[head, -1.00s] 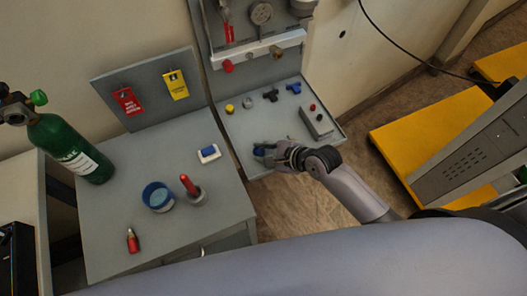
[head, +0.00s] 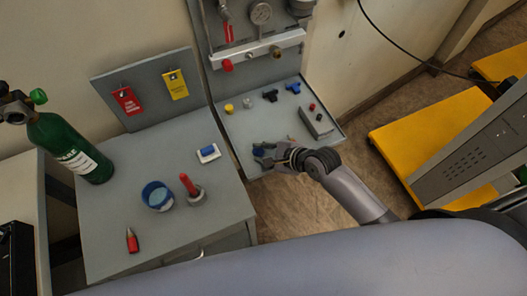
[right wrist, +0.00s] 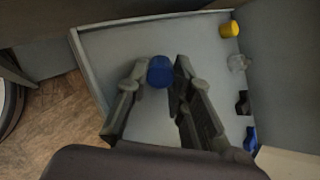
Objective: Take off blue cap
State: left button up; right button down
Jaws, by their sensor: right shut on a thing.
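A blue cap (right wrist: 160,71) sits between the two fingertips of my right gripper (right wrist: 161,75) in the right wrist view, with a finger on either side. In the head view the cap (head: 258,153) shows at the left end of my right gripper (head: 263,155), over the front part of the grey shelf (head: 235,135). The gripper is shut on the cap. The cap's underside and whatever it may sit on are hidden. My left gripper is not in view.
On the shelf stand a yellow cap (head: 229,108), a clear piece (head: 247,102), black (head: 270,96) and blue (head: 293,87) fittings and a grey box (head: 318,122). A green cylinder (head: 70,147) and blue cup (head: 158,196) are left. The shelf's middle is clear.

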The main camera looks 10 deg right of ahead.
jog(key=shift+s+f, duration=0.3)
jog(key=shift+f, duration=0.2)
jog(key=shift+s+f, duration=0.25)
jog(key=shift+f, duration=0.25)
jog(key=c, duration=1.8)
grip_release()
jog(key=o, duration=0.5)
jog(key=shift+w+a+f, duration=0.15)
jog(key=shift+w+f, duration=0.05)
jog(key=shift+w, duration=0.1)
jog(key=shift+c, duration=0.2)
jog(key=shift+d+r, duration=0.15)
jog(key=shift+d, duration=0.1)
jog(key=r+v, duration=0.1)
jog(key=v, duration=1.1)
jog(key=shift+w+a, duration=0.3)
jog(key=shift+a, duration=0.05)
